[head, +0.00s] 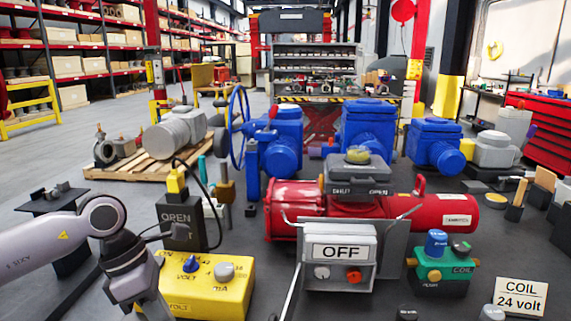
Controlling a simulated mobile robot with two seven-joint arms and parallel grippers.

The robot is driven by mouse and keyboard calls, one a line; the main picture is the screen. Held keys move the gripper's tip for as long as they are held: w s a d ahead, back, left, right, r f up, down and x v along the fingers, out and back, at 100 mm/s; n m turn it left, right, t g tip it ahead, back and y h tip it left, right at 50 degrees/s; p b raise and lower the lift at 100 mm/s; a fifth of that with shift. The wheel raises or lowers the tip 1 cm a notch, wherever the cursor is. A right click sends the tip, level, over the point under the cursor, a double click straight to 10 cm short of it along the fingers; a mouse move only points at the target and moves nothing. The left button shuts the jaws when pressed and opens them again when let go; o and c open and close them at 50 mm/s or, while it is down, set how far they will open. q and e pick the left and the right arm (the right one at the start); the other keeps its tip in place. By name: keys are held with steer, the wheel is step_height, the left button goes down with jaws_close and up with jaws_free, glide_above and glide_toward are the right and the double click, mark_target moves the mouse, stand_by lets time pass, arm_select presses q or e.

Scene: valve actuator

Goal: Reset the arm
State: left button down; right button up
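A red cylindrical actuator (455,215) lies across the middle of the dark bench. A grey block (358,176) on top is marked SHUT and OPEN. In front of it is a grey control box (330,275) with an OFF plate (339,252), a grey knob (322,272) and an orange-red knob (354,276). Thin metal rods stick out beside the box, and one slants down at its left. My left arm enters from the left and bends down to the bottom edge beside a yellow meter box (205,296). Its gripper is not visible. My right arm and gripper are not in view.
A green coil tester (440,268) and a COIL 24 volt card (520,297) stand at the right. A black OPEN box (180,222) with a cable stands behind the meter box. Blue valves (366,130) stand behind the actuator. Dark bench shows between these things.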

arm_select(q)
steer(key=s+d+r+n+t+h, duration=0.1)
steer(key=s+d+n+t+h, duration=0.15)
steer(key=d+n+h, duration=0.65)
steer(key=s+d+r+n+t+h, duration=0.1)
steer(key=s+d+n+t+h, duration=0.2)
steer(key=d+h, duration=0.6)
steer(key=w+a+f+n+t+y, duration=0.1)
steer(key=a+f+n+t+y, duration=0.4)
steer(key=n, duration=0.8)
steer(key=w+a+f+n+t+y, duration=0.1)
steer(key=a+f+n+t+y, duration=0.3)
steer(key=f+n+t+y, duration=0.6)
steer(key=s+a+f+n+g+y, duration=0.4)
steer(key=s+a+f+n+g, duration=0.5)
steer(key=s+f+n, duration=0.3)
steer(key=shift+s+a+f+y, duration=0.2)
steer(key=shift+s+f+y, duration=0.25)
steer(key=shift+f, duration=0.2)
